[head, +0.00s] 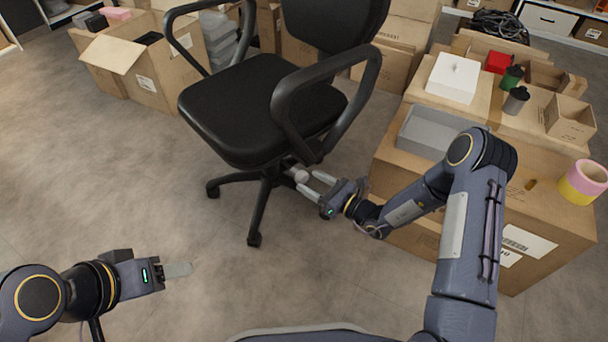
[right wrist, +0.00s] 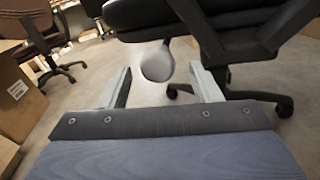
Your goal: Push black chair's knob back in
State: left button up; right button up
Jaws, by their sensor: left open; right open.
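The black office chair (head: 240,105) stands upright on the floor, in the middle of the head view. Its knob (head: 300,176) is a pale rounded end under the right side of the seat. The knob (right wrist: 157,64) also shows in the right wrist view, ahead of the fingers and roughly between them. My right gripper (head: 312,187) is open beside the knob, its fingertips very close to it; I cannot tell whether they touch. My left gripper (head: 190,269) is open and empty above the bare floor at lower left, away from the chair.
Cartons (head: 480,190) stand right of the chair, with a grey bin (head: 425,132), a white box (head: 453,78) and a tape roll (head: 583,182) on top. An open carton (head: 150,75) stands at back left. The floor at front left is clear.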

jog(key=shift+p+v, duration=0.3)
jog(key=shift+v, duration=1.4)
jog(key=s+a+r+n+g+y, duration=0.1)
jog(key=s+r+n+g, duration=0.3)
jog(key=s+r+n, duration=0.4)
jog(key=s+r+n+g+y, duration=0.1)
jog(key=s+r+n+g, duration=0.2)
jog(key=r+n+g, duration=0.5)
jog(key=s+d+r+n+t+h, duration=0.25)
jog(key=s+d+n+h, duration=0.3)
jog(key=s, duration=0.35)
jog(key=s+d+r+n+t+h, duration=0.25)
jog(key=s+d+n+h, duration=0.3)
jog(key=s, duration=0.45)
notch_tip(320, 180, up, 33)
jog(key=p, duration=3.3)
jog(key=shift+d+t+h, duration=0.3)
